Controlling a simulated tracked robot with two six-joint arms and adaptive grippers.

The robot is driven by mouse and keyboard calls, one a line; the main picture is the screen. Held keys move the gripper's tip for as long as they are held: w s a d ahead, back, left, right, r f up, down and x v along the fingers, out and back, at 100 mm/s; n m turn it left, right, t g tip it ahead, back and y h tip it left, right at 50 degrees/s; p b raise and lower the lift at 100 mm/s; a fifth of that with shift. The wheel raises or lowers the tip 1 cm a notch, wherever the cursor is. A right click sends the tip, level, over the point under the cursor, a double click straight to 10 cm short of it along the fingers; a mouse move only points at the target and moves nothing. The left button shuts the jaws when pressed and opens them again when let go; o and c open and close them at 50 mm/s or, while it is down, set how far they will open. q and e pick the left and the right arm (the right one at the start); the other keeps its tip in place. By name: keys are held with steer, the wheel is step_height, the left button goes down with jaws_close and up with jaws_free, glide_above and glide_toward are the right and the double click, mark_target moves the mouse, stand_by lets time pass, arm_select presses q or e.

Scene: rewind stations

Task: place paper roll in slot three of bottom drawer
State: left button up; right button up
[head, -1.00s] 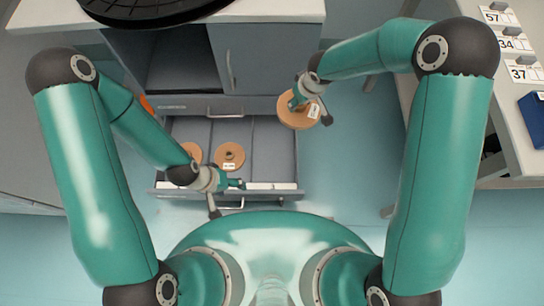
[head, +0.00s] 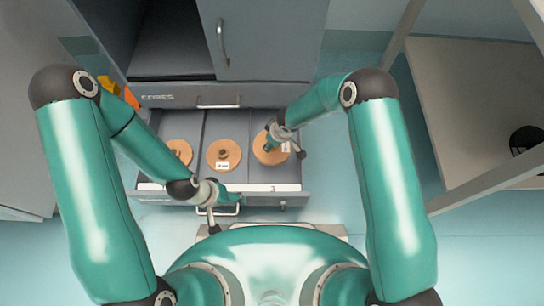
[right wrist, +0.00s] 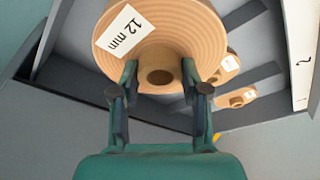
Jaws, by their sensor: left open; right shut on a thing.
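The tan paper roll (head: 262,150), labelled "12 mm" in the right wrist view (right wrist: 155,40), is held by my right gripper (head: 278,142), whose fingers also show in the right wrist view (right wrist: 158,88). In the head view it overlaps the right-hand slot of the open bottom drawer (head: 244,121). Its height above the drawer floor is hard to tell. Two other rolls lie in the left slot (head: 182,150) and the middle slot (head: 231,163). My left gripper (head: 224,212) is open at the drawer's front edge, by its handle (head: 228,209).
The grey cabinet (head: 268,40) stands above the drawer, with an open compartment and a door handle. Its upper drawer front is marked "CORES". A table or shelf (head: 470,100) stands to the right with a dark object on it. Floor is clear between them.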

arm_select(q)
step_height(320, 180, down, 4)
steer(key=b, duration=0.3)
steer(key=shift+f, duration=0.1)
arm_select(e)
step_height(320, 180, down, 10)
steer(key=shift+f, duration=0.1)
steer(key=o, duration=1.3)
